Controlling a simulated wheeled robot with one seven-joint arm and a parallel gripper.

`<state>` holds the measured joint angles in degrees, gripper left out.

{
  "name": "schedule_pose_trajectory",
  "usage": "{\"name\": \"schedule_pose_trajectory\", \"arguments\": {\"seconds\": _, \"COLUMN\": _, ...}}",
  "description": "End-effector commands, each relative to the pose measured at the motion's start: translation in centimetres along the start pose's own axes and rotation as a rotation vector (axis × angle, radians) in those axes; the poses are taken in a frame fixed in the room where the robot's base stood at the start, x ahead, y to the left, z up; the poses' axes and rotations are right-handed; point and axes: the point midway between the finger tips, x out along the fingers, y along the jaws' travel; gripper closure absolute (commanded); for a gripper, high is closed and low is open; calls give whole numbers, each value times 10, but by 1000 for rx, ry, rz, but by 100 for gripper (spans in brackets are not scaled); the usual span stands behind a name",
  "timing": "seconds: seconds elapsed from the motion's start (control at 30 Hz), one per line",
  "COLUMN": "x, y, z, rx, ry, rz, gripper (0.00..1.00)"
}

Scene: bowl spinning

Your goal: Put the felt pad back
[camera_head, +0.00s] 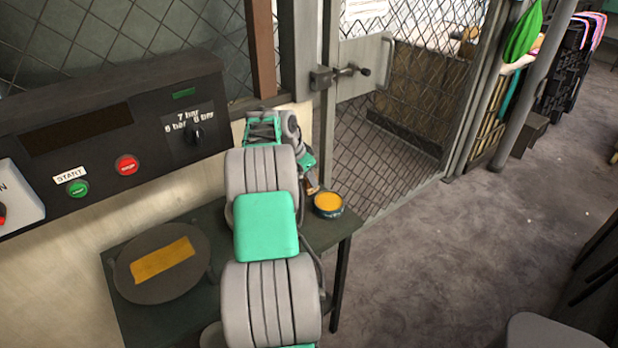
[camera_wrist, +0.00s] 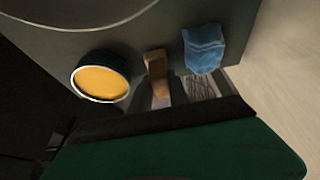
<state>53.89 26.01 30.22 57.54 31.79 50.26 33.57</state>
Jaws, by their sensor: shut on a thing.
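A narrow tan-brown piece, which looks like the felt pad (camera_wrist: 156,66), is between the fingertips of my gripper (camera_wrist: 161,92) in the wrist view. My gripper is shut on it, just above the dark table (camera_wrist: 60,28). In the head view my arm hides most of the gripper, and only a small brown bit shows at its end. A round tin with an orange top (camera_wrist: 102,78) stands just left of the held piece; the head view also shows this tin (camera_head: 328,204) near the table's right end.
A crumpled blue thing (camera_wrist: 203,50) lies right of the held piece. A dark round plate (camera_head: 135,288) with an orange-brown strip (camera_head: 163,260) on it fills the table's left part. A control panel (camera_head: 110,130) and mesh fence (camera_head: 400,110) stand behind.

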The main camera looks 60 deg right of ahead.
Motion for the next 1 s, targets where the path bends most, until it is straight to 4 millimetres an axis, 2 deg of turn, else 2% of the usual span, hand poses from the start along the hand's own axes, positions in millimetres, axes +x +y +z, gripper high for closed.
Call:
{"name": "schedule_pose_trajectory", "arguments": {"seconds": 0.13, "x": 5, "y": 0, "z": 2, "rx": 0, "ry": 0, "rz": 0, "gripper": 100}}
{"name": "schedule_pose_trajectory", "arguments": {"seconds": 0.17, "x": 3, "y": 0, "z": 2, "rx": 0, "ry": 0, "rz": 0, "gripper": 76}}
{"name": "schedule_pose_trajectory", "arguments": {"seconds": 0.4, "x": 3, "y": 0, "z": 2, "rx": -1, "ry": 0, "rz": 1, "gripper": 57}}
{"name": "schedule_pose_trajectory", "arguments": {"seconds": 0.63, "x": 2, "y": 0, "z": 1, "rx": -1, "ry": 0, "rz": 0, "gripper": 57}}
{"name": "schedule_pose_trajectory", "arguments": {"seconds": 0.77, "x": -9, "y": -1, "z": 0, "rx": -1, "ry": 0, "rz": -2, "gripper": 57}}
{"name": "schedule_pose_trajectory", "arguments": {"seconds": 0.87, "x": -30, "y": -1, "z": 0, "rx": 0, "ry": 2, "rz": -4, "gripper": 57}}
{"name": "schedule_pose_trajectory", "arguments": {"seconds": 1.0, "x": -67, "y": -1, "z": 0, "rx": -1, "ry": 1, "rz": -4, "gripper": 57}}
